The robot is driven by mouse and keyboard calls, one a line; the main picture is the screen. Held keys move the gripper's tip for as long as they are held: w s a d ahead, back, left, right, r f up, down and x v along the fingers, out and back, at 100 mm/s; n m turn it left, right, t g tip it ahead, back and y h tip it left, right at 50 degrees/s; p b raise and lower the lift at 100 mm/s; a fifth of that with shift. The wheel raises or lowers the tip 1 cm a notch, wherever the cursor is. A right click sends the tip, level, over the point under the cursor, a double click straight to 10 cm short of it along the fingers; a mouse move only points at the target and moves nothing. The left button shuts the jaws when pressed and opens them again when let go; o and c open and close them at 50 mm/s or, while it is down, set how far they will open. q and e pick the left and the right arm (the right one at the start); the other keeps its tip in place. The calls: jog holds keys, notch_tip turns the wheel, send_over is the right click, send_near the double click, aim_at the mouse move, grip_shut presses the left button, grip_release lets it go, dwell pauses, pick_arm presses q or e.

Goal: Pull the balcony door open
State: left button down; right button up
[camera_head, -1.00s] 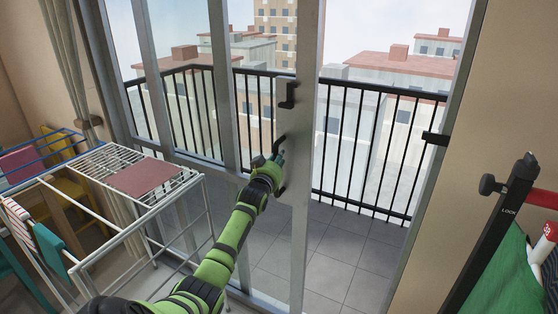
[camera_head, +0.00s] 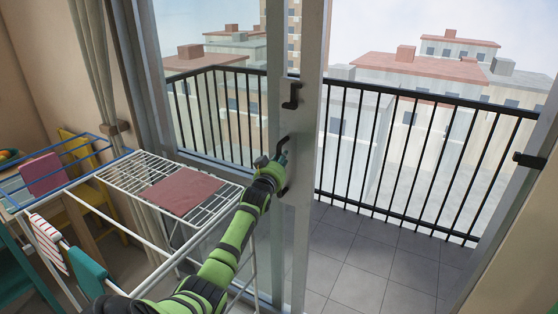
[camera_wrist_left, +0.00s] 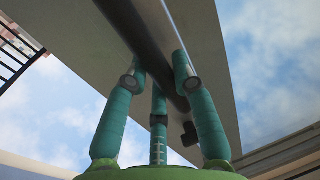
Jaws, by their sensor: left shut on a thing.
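The balcony door (camera_head: 300,220) is a sliding door with a grey metal frame, with an open gap to its right through which the balcony shows. Its black bar handle (camera_head: 281,149) sits on the frame's face. My left gripper (camera_head: 275,168) is shut on this handle. In the left wrist view, the teal fingers of my left gripper (camera_wrist_left: 160,72) close around the dark handle bar (camera_wrist_left: 151,48), against the pale door frame (camera_wrist_left: 208,45). Part of the handle is hidden by the fingers. My right gripper is not in view.
A white drying rack (camera_head: 150,160) with a red cloth (camera_head: 182,194) stands left of my left arm, close to the door. A grey curtain (camera_head: 92,75) hangs at the left. Beyond the gap are a tiled balcony floor (camera_head: 375,255) and black railing (camera_head: 400,150).

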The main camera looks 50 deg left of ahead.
pick_arm(q)
jog(key=c, duration=1)
grip_release()
jog(key=v, duration=1.2)
